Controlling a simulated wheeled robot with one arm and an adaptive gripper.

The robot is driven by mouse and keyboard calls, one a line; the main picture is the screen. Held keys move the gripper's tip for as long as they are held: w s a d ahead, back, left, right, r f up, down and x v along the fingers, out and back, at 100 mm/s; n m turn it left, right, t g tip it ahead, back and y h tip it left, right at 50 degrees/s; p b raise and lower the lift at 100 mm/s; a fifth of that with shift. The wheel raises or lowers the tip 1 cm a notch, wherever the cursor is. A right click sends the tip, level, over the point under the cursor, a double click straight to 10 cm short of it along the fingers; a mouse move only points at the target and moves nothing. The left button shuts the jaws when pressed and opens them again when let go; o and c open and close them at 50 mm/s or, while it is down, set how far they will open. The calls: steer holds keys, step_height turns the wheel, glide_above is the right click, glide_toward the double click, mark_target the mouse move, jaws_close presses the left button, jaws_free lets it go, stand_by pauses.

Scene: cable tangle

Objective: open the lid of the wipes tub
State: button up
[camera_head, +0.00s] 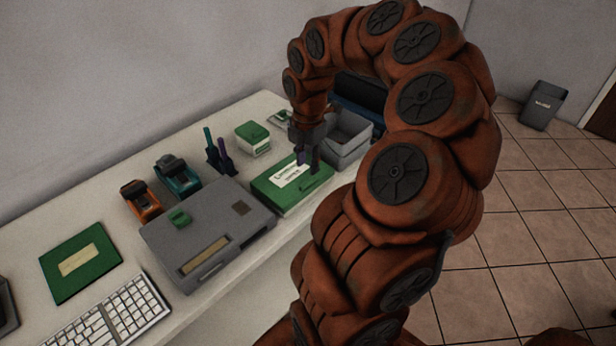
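A small white tub with a green lid (252,138) stands toward the back of the table, left of my gripper; it looks like the wipes tub, and its lid looks shut. My gripper (308,160) points down over a flat green case (283,199) with a white label, to the right of and nearer than the tub. Its two dark fingers look apart with nothing between them. I cannot tell whether the fingertips touch the case. The label is too small to read surely.
A grey case (222,256) lies left of the green one. Orange (143,206) and teal (178,181) devices and dark upright tools (217,152) stand behind it. A grey open bin (351,136) is right of my gripper. A green folder (80,262) and keyboard (119,315) lie at left.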

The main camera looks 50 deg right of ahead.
mark_target(308, 181)
steer(key=shift+f+p, duration=0.4)
steer(key=shift+f, duration=2.5)
steer(key=shift+c, duration=0.3)
jaws_close()
